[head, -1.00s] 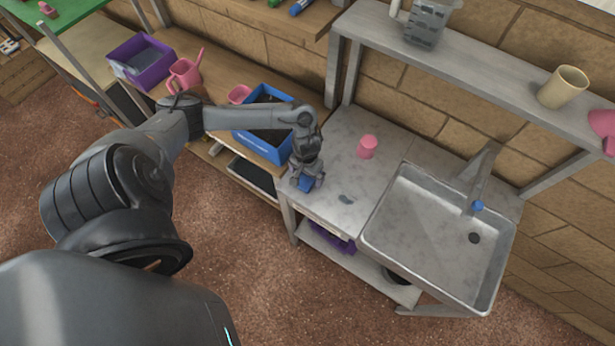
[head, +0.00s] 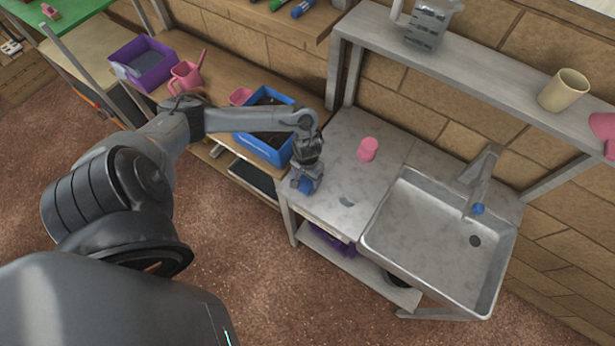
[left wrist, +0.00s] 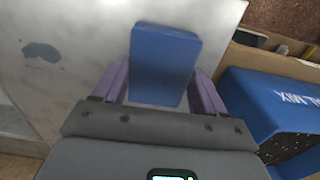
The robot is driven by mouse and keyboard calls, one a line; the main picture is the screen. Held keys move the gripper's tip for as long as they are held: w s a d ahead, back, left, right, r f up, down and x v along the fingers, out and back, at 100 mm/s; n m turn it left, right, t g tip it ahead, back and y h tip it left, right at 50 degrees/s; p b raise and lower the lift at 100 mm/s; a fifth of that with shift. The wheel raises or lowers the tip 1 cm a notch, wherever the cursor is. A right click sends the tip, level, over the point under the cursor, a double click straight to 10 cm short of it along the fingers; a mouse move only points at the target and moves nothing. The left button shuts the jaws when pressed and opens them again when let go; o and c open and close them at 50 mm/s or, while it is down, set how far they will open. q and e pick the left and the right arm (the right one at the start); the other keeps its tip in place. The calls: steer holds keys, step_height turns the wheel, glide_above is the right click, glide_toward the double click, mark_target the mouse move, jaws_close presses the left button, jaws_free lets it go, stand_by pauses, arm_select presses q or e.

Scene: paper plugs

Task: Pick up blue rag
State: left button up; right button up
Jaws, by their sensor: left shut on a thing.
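The blue rag (head: 306,186) is a small blue block-like piece at the left end of the grey sink counter. It also shows in the left wrist view (left wrist: 164,62), between the two purple fingers. My left gripper (head: 304,180) is shut on it, reaching down from above near the counter's left edge. In the left wrist view the gripper (left wrist: 160,92) has one finger on each side of the rag. I cannot tell whether the rag touches the counter. My right gripper is not in view.
A pink cup (head: 368,149) stands on the counter (head: 345,180) behind the gripper, left of the metal sink (head: 430,240). A dark flat patch (head: 347,201) lies on the counter. A blue crate (head: 262,150) of soil stands on the wooden bench at left, beside the arm.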

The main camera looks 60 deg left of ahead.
arm_select(q)
steer(key=shift+r, duration=0.7)
step_height(320, 180, up, 3)
steer(key=shift+f+p, duration=0.15)
steer(key=shift+p, duration=0.35)
steer(key=w+d+r+p, duration=0.4)
steer(key=d+r+p, duration=0.1)
steer(key=d, duration=0.6)
steer(key=shift+r, duration=0.85)
steer(key=shift+w, duration=0.1)
